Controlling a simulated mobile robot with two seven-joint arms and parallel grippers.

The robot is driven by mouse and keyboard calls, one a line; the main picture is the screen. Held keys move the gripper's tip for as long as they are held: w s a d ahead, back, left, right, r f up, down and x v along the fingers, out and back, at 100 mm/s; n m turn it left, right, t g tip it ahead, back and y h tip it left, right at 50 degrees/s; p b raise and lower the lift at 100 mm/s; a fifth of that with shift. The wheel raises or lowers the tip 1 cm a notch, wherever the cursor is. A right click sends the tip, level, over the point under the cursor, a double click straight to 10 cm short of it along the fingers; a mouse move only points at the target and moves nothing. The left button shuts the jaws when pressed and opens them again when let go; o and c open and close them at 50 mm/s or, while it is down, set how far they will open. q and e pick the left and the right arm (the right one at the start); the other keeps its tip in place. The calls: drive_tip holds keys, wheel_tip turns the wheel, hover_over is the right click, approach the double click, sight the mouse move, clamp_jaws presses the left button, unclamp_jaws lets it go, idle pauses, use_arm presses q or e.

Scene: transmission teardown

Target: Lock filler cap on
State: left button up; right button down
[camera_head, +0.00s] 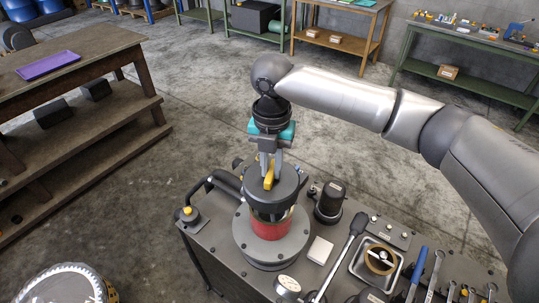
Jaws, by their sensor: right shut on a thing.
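The filler cap (285,186) is a dark grey round lid with a yellow grip bar (269,180) across its top. It sits over a red and dark cylindrical filler (271,230), which stands on a round grey flange (240,232) on the bench. My right gripper (269,164) reaches down from above and is shut on the yellow bar of the cap. The fingers hide part of the bar. I cannot tell whether the cap is seated fully. My left gripper is not in view.
The grey bench (205,235) also carries a black cylindrical part (329,202), a small white block (320,250), a metal tray (367,268) with a tan ring, a long black-handled tool (342,250) and several wrenches. A wooden table (75,45) stands at left across open floor.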

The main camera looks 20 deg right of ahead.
drive_tip(key=shift+f+b, duration=2.5)
drive_tip(key=shift+b, duration=0.7)
drive_tip(key=shift+f, duration=1.85)
drive_tip(key=shift+p, duration=0.45)
drive_tip(key=shift+f+p, duration=0.4)
drive_tip(key=shift+p, duration=0.05)
drive_tip(key=shift+c, duration=1.6)
unclamp_jaws()
drive_tip(key=shift+f, duration=0.1)
